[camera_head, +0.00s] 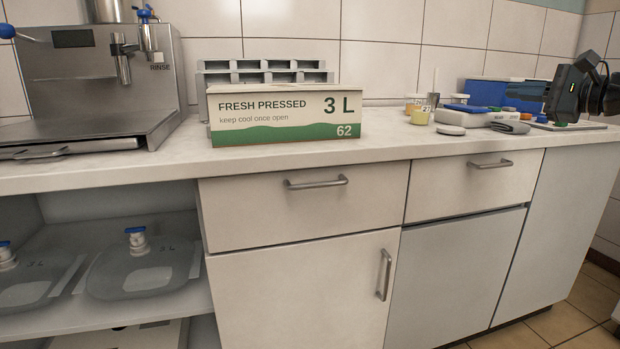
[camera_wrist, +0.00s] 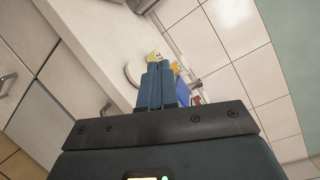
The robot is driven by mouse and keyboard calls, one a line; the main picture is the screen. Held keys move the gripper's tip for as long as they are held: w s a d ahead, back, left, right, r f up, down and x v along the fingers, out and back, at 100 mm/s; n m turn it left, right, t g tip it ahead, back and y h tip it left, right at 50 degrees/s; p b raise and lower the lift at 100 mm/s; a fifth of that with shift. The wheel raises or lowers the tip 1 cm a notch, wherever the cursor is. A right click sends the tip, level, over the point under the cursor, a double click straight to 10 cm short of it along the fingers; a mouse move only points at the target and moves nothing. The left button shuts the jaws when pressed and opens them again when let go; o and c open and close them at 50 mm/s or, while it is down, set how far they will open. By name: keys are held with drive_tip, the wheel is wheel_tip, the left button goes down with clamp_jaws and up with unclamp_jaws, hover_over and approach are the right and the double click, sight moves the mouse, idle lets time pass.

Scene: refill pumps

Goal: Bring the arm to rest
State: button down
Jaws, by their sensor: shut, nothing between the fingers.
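My gripper (camera_wrist: 157,84) shows in the wrist view with its two dark blue fingers side by side and touching, holding nothing. In the head view my gripper (camera_head: 522,90) is at the far right, above the right end of the counter (camera_head: 400,145). Its fingers point left, in front of the blue bin. My arm runs out of the picture at the right edge.
A carton marked 3 L (camera_head: 285,115) stands mid-counter before a grey rack (camera_head: 265,72). A steel machine (camera_head: 100,80) is at left. A blue bin (camera_head: 485,92), small jars (camera_head: 420,115) and a grey cloth (camera_head: 510,127) lie near my gripper. Bags (camera_head: 145,270) rest on the lower shelf.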

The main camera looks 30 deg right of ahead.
drive_tip(key=w+a+f+m+t+y, duration=0.25)
drive_tip(key=a+m, duration=0.25)
drive_tip(key=a, duration=0.4)
drive_tip(key=w+a+f+m+t+y, duration=0.1)
drive_tip(key=a+f+m+t+y, duration=0.3)
drive_tip(key=a, duration=0.6)
drive_tip(key=w+a+f+m+t, duration=0.1)
drive_tip(key=w+a+m, duration=0.1)
drive_tip(key=a+m, duration=0.6)
drive_tip(key=s+a+f+m+g+h, duration=0.1)
drive_tip(key=s+a+f+m+h, duration=0.5)
drive_tip(key=s+a+f+m, duration=0.5)
drive_tip(key=s+a+f+m+g+h, duration=0.2)
drive_tip(key=s+a+f+m+h, duration=0.35)
drive_tip(key=a+f+m, duration=0.7)
drive_tip(key=s+d+f+m+g+y, duration=0.1)
drive_tip(key=s+f+m+g+y, duration=0.2)
drive_tip(key=s, duration=0.8)
drive_tip(key=s+d+f+m+g+y, duration=0.15)
drive_tip(key=s+m+g, duration=0.35)
drive_tip(key=s, duration=0.7)
wheel_tip(320, 180, up, 25)
drive_tip(key=p, duration=2.5)
drive_tip(key=shift+s+a+m+t, duration=0.15)
drive_tip(key=shift+a+m+t, duration=0.15)
drive_tip(key=shift+m+t, duration=0.05)
